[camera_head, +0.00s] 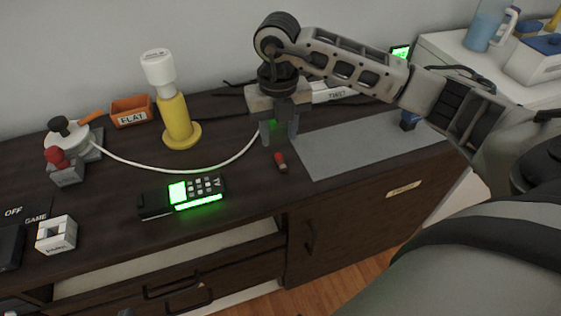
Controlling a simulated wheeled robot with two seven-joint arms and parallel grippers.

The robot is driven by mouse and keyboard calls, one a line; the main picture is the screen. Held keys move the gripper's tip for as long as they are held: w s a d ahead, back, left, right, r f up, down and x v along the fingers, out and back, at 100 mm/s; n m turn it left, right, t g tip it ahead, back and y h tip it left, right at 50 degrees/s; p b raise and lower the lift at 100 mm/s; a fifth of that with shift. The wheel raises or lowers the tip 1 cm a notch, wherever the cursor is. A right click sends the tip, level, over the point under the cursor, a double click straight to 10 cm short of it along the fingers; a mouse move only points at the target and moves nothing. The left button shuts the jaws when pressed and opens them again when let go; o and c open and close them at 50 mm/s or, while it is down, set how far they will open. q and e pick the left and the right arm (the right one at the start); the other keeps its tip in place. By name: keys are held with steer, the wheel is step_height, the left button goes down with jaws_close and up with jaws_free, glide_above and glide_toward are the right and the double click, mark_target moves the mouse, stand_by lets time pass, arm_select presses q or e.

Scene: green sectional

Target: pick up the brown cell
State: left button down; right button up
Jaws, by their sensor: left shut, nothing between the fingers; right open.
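A small brown piece with a red end (282,164), which looks like the brown cell, lies on the dark wooden desk top (240,180) just left of the grey mat. My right gripper (279,138) comes in from the right and points down. Its two fingers are apart with nothing visible between them. The fingertips are slightly behind and above the brown cell in the picture, not touching it as far as I can see. My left gripper is not in view.
A device with a glowing green screen (178,193) lies left of the cell. A white cable (180,171) curves behind it. A yellow stand with a white top (177,120), an orange FLAT bin (131,111) and a white block (57,235) stand further left. The grey mat (360,145) is mostly clear.

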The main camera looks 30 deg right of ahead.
mark_target(279, 155)
steer(key=shift+w+d+f, duration=0.1)
steer(key=shift+f, duration=1.45)
steer(key=shift+w+d+f, duration=0.1)
steer(key=shift+f, duration=1.45)
jaws_close()
